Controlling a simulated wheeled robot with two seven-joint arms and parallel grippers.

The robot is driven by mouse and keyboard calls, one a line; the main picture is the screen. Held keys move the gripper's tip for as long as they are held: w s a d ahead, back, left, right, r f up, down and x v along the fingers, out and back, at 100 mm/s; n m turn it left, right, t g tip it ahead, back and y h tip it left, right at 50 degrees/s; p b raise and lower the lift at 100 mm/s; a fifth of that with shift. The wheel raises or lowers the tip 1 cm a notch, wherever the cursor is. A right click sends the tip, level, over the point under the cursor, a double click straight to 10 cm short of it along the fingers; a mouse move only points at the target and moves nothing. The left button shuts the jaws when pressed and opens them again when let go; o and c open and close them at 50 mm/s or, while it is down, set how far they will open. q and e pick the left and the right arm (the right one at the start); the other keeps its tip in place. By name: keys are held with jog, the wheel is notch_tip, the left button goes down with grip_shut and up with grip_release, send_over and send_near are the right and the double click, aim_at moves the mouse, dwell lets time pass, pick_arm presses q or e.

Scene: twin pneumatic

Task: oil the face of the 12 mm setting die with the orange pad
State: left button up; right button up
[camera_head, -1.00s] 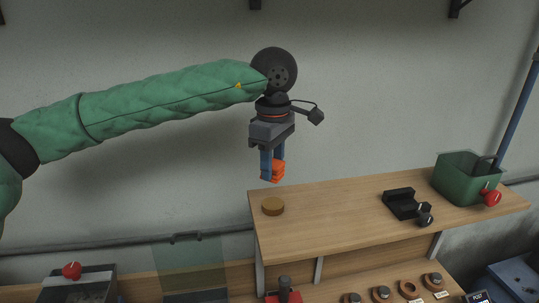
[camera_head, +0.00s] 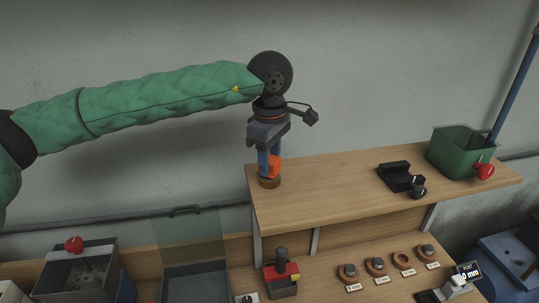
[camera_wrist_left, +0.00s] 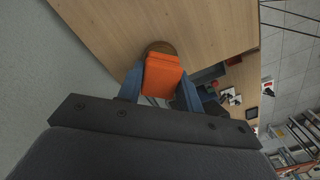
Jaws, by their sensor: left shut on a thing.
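My left gripper (camera_head: 268,165) is shut on the orange pad (camera_head: 274,166), which also shows between its blue fingers in the left wrist view (camera_wrist_left: 162,76).
The raised shelf (camera_head: 320,190) also carries a black block (camera_head: 394,176) and a green bin (camera_head: 455,152) on its right. The shelf's middle is clear.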

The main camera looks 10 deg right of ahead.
pick_arm(q)
jog(key=shift+s, duration=0.1)
pick_arm(e)
jog(key=shift+d, duration=0.1)
jog(key=shift+s+d, duration=0.1)
jog(key=shift+d, duration=0.05)
dwell(0.3)
pick_arm(q)
jog(key=shift+f+b, duration=0.2)
jog(key=shift+b, duration=0.1)
pick_arm(e)
jog(key=shift+f, duration=0.3)
